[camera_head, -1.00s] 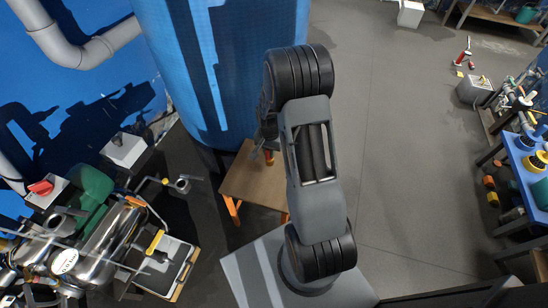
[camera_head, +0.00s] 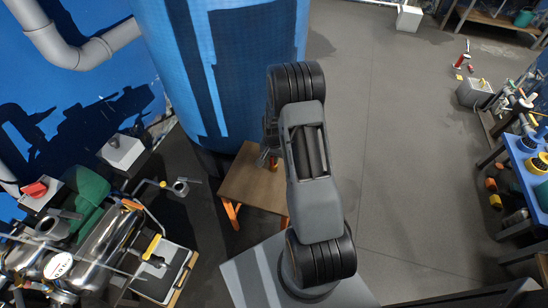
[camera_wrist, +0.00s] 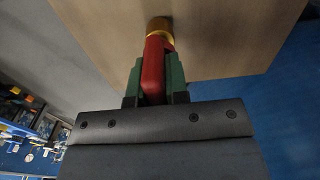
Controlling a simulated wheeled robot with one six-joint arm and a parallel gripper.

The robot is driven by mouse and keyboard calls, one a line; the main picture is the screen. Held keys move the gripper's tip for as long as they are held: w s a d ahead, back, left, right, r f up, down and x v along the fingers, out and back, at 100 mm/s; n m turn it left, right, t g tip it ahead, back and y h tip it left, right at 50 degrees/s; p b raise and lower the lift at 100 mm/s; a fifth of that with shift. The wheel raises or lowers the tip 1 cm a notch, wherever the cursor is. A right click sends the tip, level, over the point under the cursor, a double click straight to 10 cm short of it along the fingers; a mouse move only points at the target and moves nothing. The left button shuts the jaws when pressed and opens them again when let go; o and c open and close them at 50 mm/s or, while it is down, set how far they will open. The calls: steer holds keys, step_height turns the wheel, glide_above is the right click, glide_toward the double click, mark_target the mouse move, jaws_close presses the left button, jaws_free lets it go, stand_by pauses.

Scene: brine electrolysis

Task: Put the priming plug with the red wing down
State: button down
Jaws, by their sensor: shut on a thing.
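The priming plug shows in the wrist view as a red wing (camera_wrist: 153,72) with a brass-coloured end (camera_wrist: 158,28) beyond it. My gripper (camera_wrist: 154,75) is shut on the red wing, with a green-lined finger on each side. The brass end is over or against the wooden top of a small table (camera_wrist: 220,35); I cannot tell whether it touches. In the head view the plug is a small red and brass spot (camera_head: 273,163) above the same table (camera_head: 245,185), partly hidden by my arm.
The large blue tank (camera_head: 220,70) stands right behind the small table. A metal pump (camera_head: 100,245) with pipes and a yellow-handled valve is at the left. Open grey floor (camera_head: 400,150) lies to the right, with a blue bench (camera_head: 525,165) at the far right.

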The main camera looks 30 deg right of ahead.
steer(key=shift+f, duration=0.15)
steer(key=c, duration=1.1)
jaws_free()
step_height(320, 180, up, 12)
steer(key=p, duration=0.2)
steer(key=shift+r+p, duration=0.2)
steer(key=shift+p, duration=0.2)
steer(key=s+a+r+n+t, duration=0.1)
steer(key=s+a+r+n, duration=0.45)
steer(key=r, duration=0.75)
steer(key=s+a+r+n, duration=0.1)
steer(key=s+a, duration=0.1)
steer(key=s, duration=0.1)
steer(key=s+a+r+n+t, duration=0.1)
steer(key=s+a+r, duration=0.1)
steer(key=s+a, duration=0.1)
steer(key=s+a+r+n+t, duration=0.1)
steer(key=s+a+r+n, duration=0.1)
steer(key=s, duration=0.3)
steer(key=shift+s+a, duration=0.1)
steer(key=shift+a, duration=0.1)
steer(key=shift+r, duration=0.15)
